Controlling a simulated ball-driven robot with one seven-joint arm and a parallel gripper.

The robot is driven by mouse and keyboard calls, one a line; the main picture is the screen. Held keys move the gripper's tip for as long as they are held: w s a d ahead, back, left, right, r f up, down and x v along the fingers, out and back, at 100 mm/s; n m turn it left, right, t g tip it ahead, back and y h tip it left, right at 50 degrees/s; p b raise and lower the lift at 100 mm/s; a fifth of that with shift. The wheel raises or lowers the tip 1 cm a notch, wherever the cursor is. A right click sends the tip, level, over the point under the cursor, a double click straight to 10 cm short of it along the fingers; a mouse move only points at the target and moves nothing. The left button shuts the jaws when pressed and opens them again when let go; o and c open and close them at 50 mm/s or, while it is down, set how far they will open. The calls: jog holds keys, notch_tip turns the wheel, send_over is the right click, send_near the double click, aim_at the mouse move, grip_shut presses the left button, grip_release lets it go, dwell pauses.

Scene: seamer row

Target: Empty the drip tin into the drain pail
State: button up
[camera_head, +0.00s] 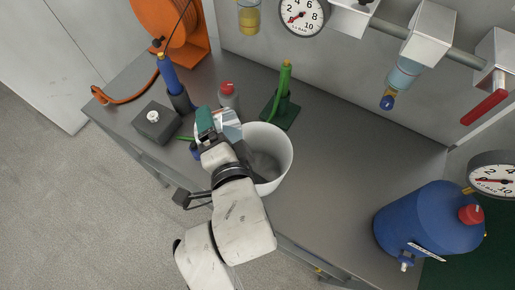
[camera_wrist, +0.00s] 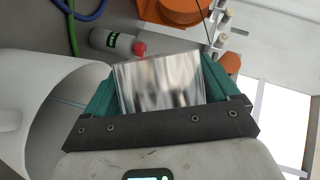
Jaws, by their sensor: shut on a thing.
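The drip tin (camera_wrist: 160,82) is a shiny metal box held between the teal fingers of my gripper (camera_wrist: 158,90) in the wrist view. In the head view my gripper (camera_head: 219,123) is at the upper left rim of the drain pail, and a bit of the silvery tin (camera_head: 231,116) shows there. The drain pail (camera_head: 281,150) is white, round and open, standing upright near the bench's front edge. It also shows at the left of the wrist view (camera_wrist: 75,75), which is rolled sideways. The tin's inside is hidden, and I cannot tell whether it is over the pail's mouth.
A grey bottle with a red cap (camera_head: 228,92) and a green stand (camera_head: 281,108) are behind my gripper. A grey box (camera_head: 156,121) and a blue bottle (camera_head: 172,76) are at left. A blue tank (camera_head: 420,220) is at right. The bench between pail and tank is clear.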

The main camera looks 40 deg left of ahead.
jog(key=shift+d+f+m+y+b, duration=0.1)
jog(key=shift+f+m+y+b, duration=0.25)
jog(key=shift+b, duration=0.2)
jog(key=shift+w+d+r+m+y, duration=0.25)
jog(key=shift+w+d+r+m, duration=0.2)
jog(key=shift+w+d+m, duration=0.3)
dwell(0.8)
jog(key=shift+w+d+f+m+y+b, duration=0.25)
jog(key=shift+f+m+y+b, duration=0.15)
jog(key=shift+m, duration=0.3)
dwell(0.9)
